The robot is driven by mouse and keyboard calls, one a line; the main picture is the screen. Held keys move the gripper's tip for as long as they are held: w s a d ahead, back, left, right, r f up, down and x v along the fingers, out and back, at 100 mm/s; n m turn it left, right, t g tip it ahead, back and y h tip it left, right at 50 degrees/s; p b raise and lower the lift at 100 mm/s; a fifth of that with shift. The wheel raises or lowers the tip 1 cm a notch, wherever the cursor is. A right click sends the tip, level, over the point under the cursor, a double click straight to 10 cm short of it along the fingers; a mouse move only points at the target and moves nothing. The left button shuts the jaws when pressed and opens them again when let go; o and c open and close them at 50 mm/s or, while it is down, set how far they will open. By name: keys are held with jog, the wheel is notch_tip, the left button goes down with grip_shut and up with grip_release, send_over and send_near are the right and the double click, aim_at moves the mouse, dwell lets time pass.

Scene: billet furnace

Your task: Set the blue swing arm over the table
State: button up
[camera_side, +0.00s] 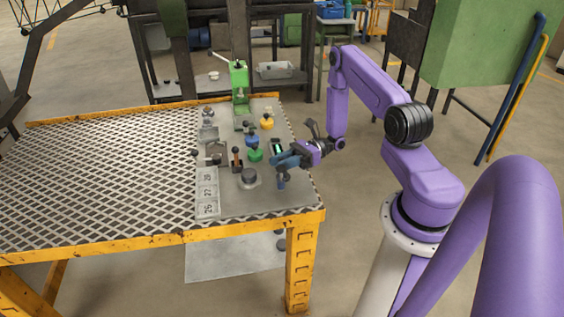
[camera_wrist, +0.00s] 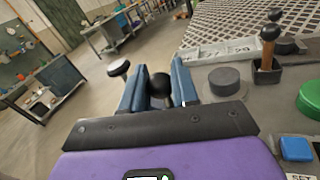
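My gripper (camera_side: 278,160) is at the right edge of the control panel, with blue fingers. In the wrist view its fingers (camera_wrist: 160,70) stand apart, one on each side of a round black knob (camera_wrist: 161,86). I cannot tell whether they touch the knob. The rest of the arm is largely hidden by my gripper. The table (camera_side: 110,165) has a metal mesh top and a yellow frame, left of the panel.
The mesh is clear.

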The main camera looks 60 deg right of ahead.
jog(key=shift+w+m+t, duration=0.1)
jog(key=shift+m+t, duration=0.2)
jog(key=shift+t, duration=0.2)
grip_shut()
jog(key=w+m+t+h, duration=0.3)
jog(key=m+t+h, duration=0.1)
jog(key=m+h, duration=0.3)
jog(key=w+d+m+t+h, duration=0.1)
jog(key=w+m+t+h, duration=0.2)
jog(key=m+h, duration=0.4)
jog(key=shift+w+t+h, duration=0.3)
jog(key=shift+t+h, duration=0.6)
jog(key=shift+h, duration=1.9)
jog(key=shift+w+d+m, duration=0.1)
jog(key=shift+d+m, duration=0.05)
jog(key=shift+m, duration=0.15)
jog(key=o, duration=0.7)
grip_release()
jog(key=shift+c, duration=0.2)
